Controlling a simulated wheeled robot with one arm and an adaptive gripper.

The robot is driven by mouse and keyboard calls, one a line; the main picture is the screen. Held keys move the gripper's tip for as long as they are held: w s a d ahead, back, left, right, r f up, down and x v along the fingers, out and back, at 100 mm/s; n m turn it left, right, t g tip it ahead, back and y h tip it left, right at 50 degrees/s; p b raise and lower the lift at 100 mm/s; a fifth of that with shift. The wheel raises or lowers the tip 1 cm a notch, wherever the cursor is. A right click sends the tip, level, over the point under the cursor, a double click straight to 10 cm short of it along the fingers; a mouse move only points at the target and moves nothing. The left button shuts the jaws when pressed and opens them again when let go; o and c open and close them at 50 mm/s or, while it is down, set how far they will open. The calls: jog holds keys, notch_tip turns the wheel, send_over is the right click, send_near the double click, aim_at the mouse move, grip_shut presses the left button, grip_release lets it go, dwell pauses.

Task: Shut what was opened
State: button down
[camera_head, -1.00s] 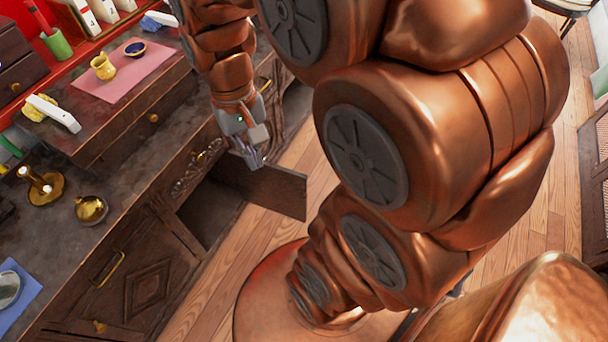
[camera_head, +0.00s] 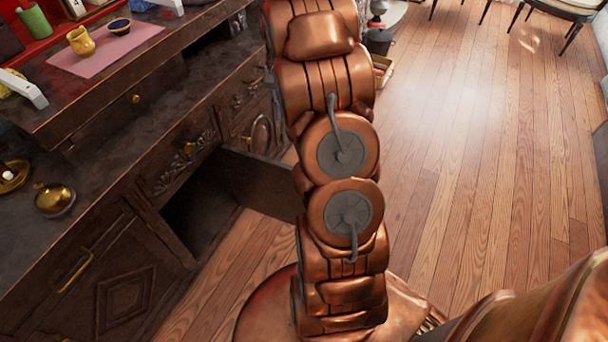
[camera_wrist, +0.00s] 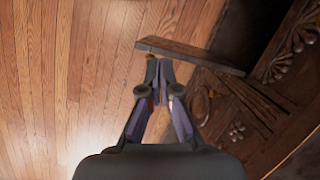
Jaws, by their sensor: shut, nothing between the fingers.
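A dark wooden cabinet door (camera_head: 258,185) stands open in the head view, swung out from the cabinet front over the floor. The dark cabinet opening (camera_head: 200,215) shows to its left. In the wrist view the door (camera_wrist: 200,57) is seen from above as a thin slab, with a small brass knob (camera_wrist: 149,57) near its left end. My gripper (camera_wrist: 159,72) is shut and empty, its tips close to the door near the knob; I cannot tell whether they touch. In the head view my arm hides the gripper and the door's outer edge.
The cabinet has brass handles (camera_head: 76,270) and carved fronts. On its top stand a brass pot (camera_head: 54,200), a yellow jug (camera_head: 81,41) and a dark blue bowl (camera_head: 119,26) on a pink mat (camera_head: 65,64). The wooden floor (camera_head: 470,170) to the right is clear.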

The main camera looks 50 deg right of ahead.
jog(key=d+f+m+y+b, duration=0.1)
jog(key=d+f+m+b, duration=0.15)
jog(key=d+f, duration=0.5)
jog(key=d+f+m+b, duration=0.1)
jog(key=d+f+b, duration=0.35)
jog(key=f, duration=0.55)
jog(key=a+b+x, duration=0.2)
jog(key=x, duration=0.9)
jog(key=shift+a+t, duration=0.35)
jog(key=shift+t, duration=0.05)
